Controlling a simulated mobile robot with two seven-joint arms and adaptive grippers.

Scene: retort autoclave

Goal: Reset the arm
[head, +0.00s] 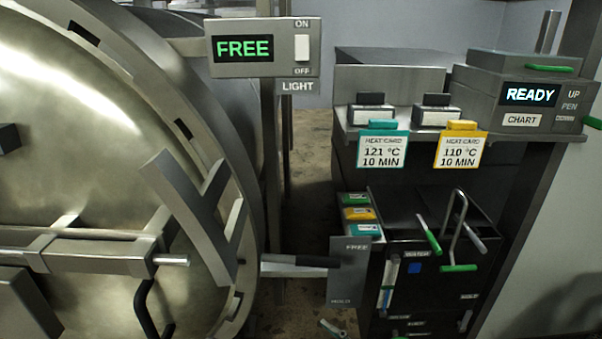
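A grey lever with a black grip (300,261) runs about level from the round door's edge to a grey plate (347,275). The plate reads FREE at the top and HOLD at the bottom, and the grip meets it nearer FREE. Which part the task calls the arm, I cannot tell. The recorder box (528,95) shows READY, with UP, PEN and CHART labels and a green handle (548,68) on top. Neither of my grippers shows in the head view.
The big round metal door (90,130) fills the left. Two heat cards (382,148) (460,150) hang from a shelf. A dark cabinet (440,220) carries several levers. A small object (333,328) lies low on the floor.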

